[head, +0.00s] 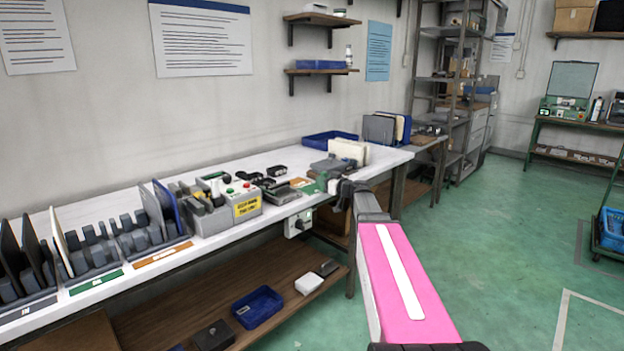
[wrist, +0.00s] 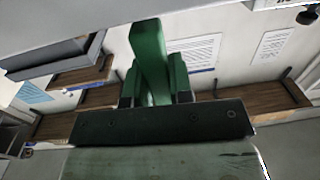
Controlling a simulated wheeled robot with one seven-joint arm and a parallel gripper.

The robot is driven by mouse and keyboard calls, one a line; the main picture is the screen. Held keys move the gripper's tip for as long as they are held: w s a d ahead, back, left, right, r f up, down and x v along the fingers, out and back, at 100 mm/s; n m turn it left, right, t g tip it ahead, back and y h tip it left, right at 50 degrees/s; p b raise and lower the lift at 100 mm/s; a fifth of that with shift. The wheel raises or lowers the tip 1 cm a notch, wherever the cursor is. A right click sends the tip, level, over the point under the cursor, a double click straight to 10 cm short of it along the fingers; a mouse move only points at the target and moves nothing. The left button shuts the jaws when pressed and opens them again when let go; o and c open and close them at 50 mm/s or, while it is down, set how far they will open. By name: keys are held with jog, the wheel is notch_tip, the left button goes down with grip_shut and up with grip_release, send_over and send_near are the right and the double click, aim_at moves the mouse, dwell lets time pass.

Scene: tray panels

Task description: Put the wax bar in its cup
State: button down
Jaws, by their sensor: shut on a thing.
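My gripper (wrist: 154,85) shows in the wrist view with its jaws closed around a tall green bar, which I take for the wax bar (wrist: 148,50). The bar stands a little tilted between the fingers and sticks out past them. In the head view my dark gripper (head: 346,192) is over the right part of the white bench, near its front edge. The bar cannot be made out there. I cannot pick out the cup for certain among the small things on the bench.
The white bench (head: 380,163) holds a grey box with a yellow label (head: 247,208), racks of upright panels at left, cream blocks (head: 348,152) and a blue tray (head: 330,139). A lower shelf holds a blue bin (head: 257,307).

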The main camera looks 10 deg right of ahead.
jog(key=shift+x, duration=3.1)
jog(key=shift+f, duration=0.1)
jog(key=shift+f, duration=0.2)
jog(key=c, duration=1)
grip_release()
